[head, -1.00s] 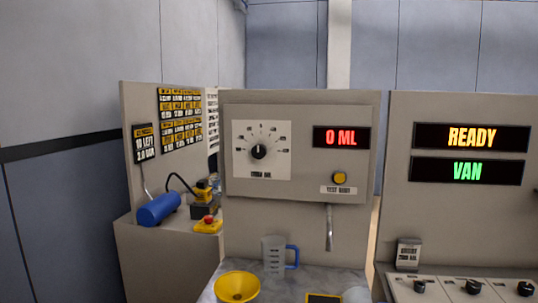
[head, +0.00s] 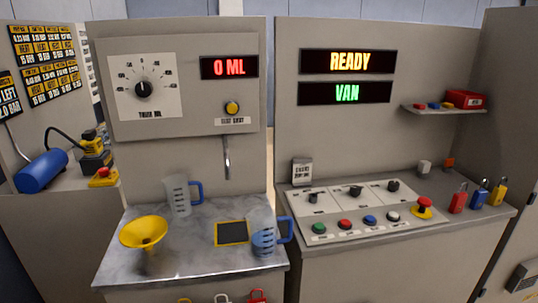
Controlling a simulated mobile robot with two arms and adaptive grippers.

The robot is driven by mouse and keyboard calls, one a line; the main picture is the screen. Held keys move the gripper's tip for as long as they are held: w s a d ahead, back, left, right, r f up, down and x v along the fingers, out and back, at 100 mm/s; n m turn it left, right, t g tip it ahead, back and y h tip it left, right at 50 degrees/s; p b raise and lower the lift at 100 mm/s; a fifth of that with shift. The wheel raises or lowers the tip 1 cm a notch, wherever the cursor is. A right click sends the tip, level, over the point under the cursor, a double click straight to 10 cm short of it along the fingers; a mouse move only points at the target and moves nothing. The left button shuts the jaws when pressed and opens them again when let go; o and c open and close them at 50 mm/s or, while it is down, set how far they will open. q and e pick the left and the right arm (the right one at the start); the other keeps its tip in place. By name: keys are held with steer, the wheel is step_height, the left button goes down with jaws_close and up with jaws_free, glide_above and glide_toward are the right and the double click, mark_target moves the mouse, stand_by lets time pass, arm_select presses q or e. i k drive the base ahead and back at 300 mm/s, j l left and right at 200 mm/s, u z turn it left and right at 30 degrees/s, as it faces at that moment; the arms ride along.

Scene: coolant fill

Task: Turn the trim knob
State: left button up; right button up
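The trim knob (head: 143,89) is a small black knob on a white dial plate (head: 122,107) with marks around it. It sits on the upper left of the grey dispenser panel (head: 190,127), and its white pointer appears to point upward. A red display (head: 229,67) beside it reads 0 ML. A yellow button (head: 232,108) sits below the display, with a small label under it. Neither of my grippers is in the head view.
Below a spout (head: 226,160), the counter (head: 190,240) holds a yellow funnel (head: 144,232), a clear jug (head: 179,196), a dark yellow-edged pad (head: 232,233) and a jug with blue liquid (head: 264,238). The right console (head: 350,228) has knobs, coloured buttons and padlocks.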

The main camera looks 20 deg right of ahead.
mark_target(143, 89)
steer(key=i+j, duration=0.1)
steer(key=j, duration=0.3)
steer(key=i+j+u, duration=0.1)
steer(key=j, duration=0.3)
steer(key=i+j, duration=0.2)
steer(key=j, duration=0.25)
steer(key=i+j+u, duration=0.1)
steer(key=j, duration=0.3)
steer(key=i+j, duration=0.15)
steer(key=j, duration=0.25)
